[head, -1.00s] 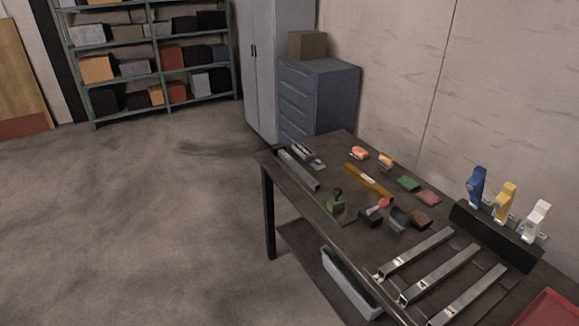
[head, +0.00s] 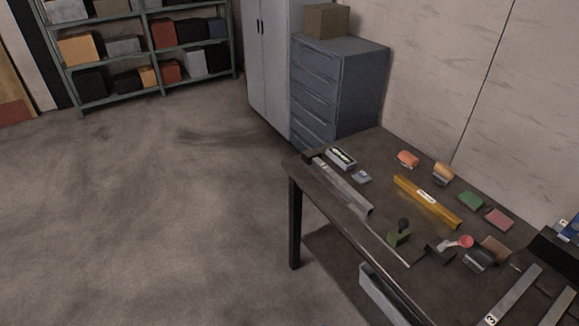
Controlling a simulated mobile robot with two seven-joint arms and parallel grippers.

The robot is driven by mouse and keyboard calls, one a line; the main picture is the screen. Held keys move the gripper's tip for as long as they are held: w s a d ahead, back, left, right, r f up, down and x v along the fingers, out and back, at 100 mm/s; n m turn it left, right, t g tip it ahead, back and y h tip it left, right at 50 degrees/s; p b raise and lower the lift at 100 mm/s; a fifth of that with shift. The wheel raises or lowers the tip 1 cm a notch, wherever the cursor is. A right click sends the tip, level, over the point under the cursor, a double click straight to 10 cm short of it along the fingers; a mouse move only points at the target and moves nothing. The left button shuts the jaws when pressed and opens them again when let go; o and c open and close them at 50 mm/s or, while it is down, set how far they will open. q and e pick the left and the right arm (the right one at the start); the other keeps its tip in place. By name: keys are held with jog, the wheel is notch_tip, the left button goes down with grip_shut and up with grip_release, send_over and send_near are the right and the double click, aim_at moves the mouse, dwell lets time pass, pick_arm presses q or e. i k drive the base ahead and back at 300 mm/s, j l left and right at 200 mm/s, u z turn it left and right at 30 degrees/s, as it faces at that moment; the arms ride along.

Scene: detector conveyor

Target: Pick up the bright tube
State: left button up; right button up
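A long yellow-orange bar (head: 440,207) with a white label lies across the dark table. It is the brightest long piece in view; I cannot tell whether it is a hollow tube. A dull grey long piece (head: 345,190) lies along the table's left edge. Neither of my grippers is in view, and nothing touches the yellow bar.
The dark table (head: 335,222) also holds a small box (head: 341,158), a green block (head: 471,200), a pink block (head: 499,219), orange pieces (head: 408,159) and numbered metal strips (head: 512,296). A blue-grey drawer cabinet (head: 340,90) stands behind. The floor (head: 190,220) left is clear.

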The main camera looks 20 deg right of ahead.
aim_at(361, 203)
jog(key=i+j, duration=0.1)
jog(key=i, duration=0.4)
jog(key=i+z, duration=0.1)
jog(key=i, duration=0.45)
jog(key=i+j, duration=0.15)
jog(key=i, duration=0.35)
jog(key=i+j+z, duration=0.1)
jog(key=i+z, duration=0.2)
jog(key=z, duration=0.2)
jog(key=i+j+z, duration=0.15)
jog(key=z, duration=0.3)
jog(key=i+j+z, duration=0.3)
jog(key=z, duration=0.2)
jog(key=i+j+z, duration=0.2)
jog(key=j+z, duration=0.3)
jog(key=i+j+z, duration=0.1)
jog(key=j+z, duration=0.2)
jog(key=z, duration=0.15)
